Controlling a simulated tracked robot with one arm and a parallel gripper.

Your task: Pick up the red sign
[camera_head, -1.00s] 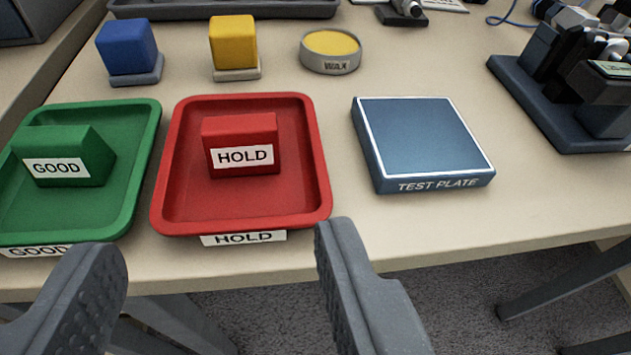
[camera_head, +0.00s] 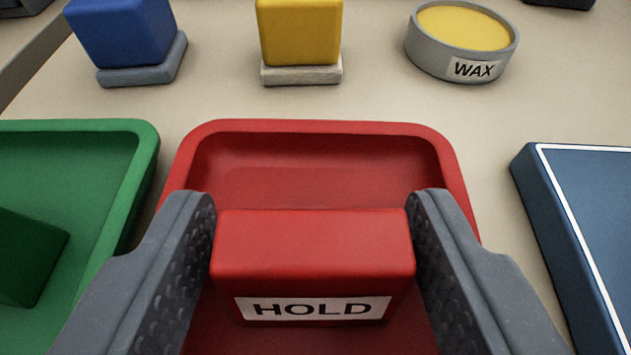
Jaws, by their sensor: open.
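The red sign (camera_head: 312,245) is a red block with a white HOLD label on its front. It stands in the red tray (camera_head: 320,128). My gripper (camera_head: 314,210) is open, with one grey finger on each side of the sign. The fingers are very close to the sign's left and right ends; I cannot tell whether either touches. The lower part of the tray is hidden by the fingers and the sign.
A green tray (camera_head: 148,150) with a green block (camera_head: 25,255) is at the left. The blue test plate (camera_head: 600,200) is at the right. Behind stand a blue block (camera_head: 122,30), a yellow block (camera_head: 299,30) and a wax tin (camera_head: 425,55). Bare table lies between.

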